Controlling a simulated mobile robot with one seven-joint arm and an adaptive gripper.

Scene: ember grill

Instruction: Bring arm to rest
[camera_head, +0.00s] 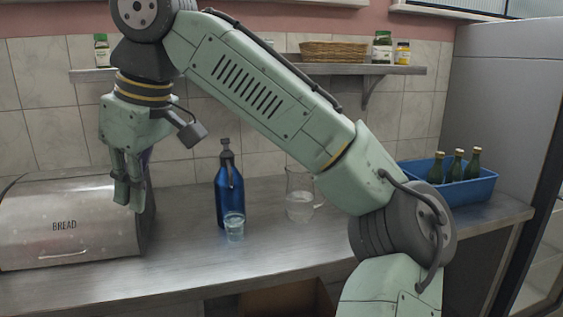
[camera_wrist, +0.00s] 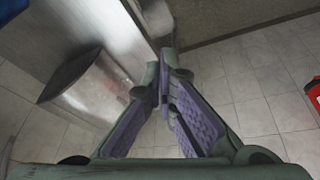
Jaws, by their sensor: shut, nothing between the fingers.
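My arm spans the head view, bent over the counter from the right. My gripper (camera_head: 130,190) hangs pointing down at the left, in front of the right end of the bread bin (camera_head: 65,225). In the wrist view my gripper (camera_wrist: 163,85) shows purple-padded fingers with their tips together and nothing between them. Below it in the wrist view are the floor tiles (camera_wrist: 270,75) and, at the left, a metal surface.
On the counter (camera_head: 180,270) stand a blue bottle (camera_head: 229,195), a glass of water (camera_head: 234,228), a glass pitcher (camera_head: 298,207) and a blue crate (camera_head: 475,188) with green bottles. A wall shelf (camera_head: 400,70) holds a basket (camera_head: 333,51) and jars. A red object (camera_wrist: 314,92) is at the wrist view's right edge.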

